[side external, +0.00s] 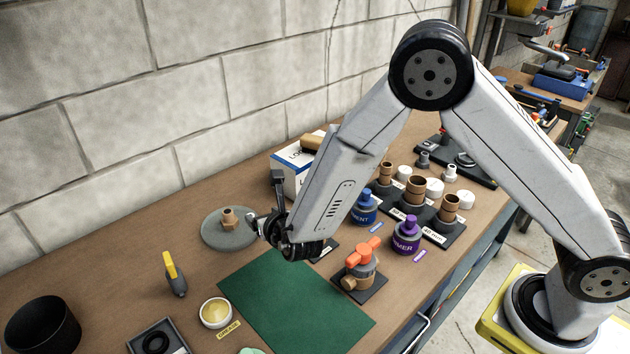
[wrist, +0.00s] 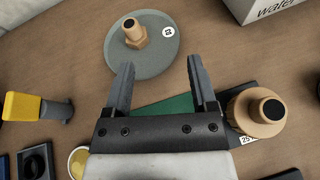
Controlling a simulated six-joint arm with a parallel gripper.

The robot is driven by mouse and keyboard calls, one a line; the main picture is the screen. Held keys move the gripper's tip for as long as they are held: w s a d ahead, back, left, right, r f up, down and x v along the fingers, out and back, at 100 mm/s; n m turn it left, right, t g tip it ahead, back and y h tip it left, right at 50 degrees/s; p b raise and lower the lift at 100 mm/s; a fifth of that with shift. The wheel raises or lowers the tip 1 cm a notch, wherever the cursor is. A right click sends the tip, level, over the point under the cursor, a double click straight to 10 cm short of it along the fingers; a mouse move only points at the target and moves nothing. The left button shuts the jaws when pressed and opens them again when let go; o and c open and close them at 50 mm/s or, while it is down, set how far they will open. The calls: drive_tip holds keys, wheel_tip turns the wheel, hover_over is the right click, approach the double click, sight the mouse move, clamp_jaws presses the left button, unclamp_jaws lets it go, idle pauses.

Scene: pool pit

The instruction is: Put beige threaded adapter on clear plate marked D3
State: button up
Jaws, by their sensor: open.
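A beige threaded adapter (side external: 229,217) with a hex collar and dark bore stands upright on a round grey, slightly see-through plate (side external: 211,232) near the wall. In the wrist view the adapter (wrist: 134,34) is left of the middle of the plate (wrist: 175,52). My gripper (side external: 265,198) is open and empty, right beside the plate in the side view. In the wrist view its fingers (wrist: 159,64) point toward the plate's near edge, apart from the adapter.
Another beige fitting (wrist: 258,112) stands right of my fingers. A green mat (side external: 295,300) lies in front. A yellow-handled tool (side external: 175,274), grease tin (side external: 215,313) and black bowl (side external: 42,325) are left. A white box (side external: 288,168) stands behind; a valve (side external: 360,262) and bottles are right.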

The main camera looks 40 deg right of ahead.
drive_tip(key=s+d+r+m+g+h, duration=0.1)
drive_tip(key=s+d+m+g+h, duration=0.1)
drive_tip(key=s+d+m+g, duration=0.35)
drive_tip(key=s+d+r+m+g+h, duration=0.1)
drive_tip(key=s+d+m+g+h, duration=0.15)
drive_tip(key=d+m, duration=0.5)
drive_tip(key=s+d+r+m+g+y, duration=0.1)
drive_tip(key=s+r+m+y, duration=0.1)
drive_tip(key=s+m, duration=0.5)
drive_tip(key=s+r+m+g+y, duration=0.1)
drive_tip(key=s+m+y, duration=0.4)
drive_tip(key=m, duration=0.7)
drive_tip(key=s, duration=0.2)
drive_tip(key=shift+s+d+r+m, duration=0.35)
drive_tip(key=shift+r+m, duration=0.05)
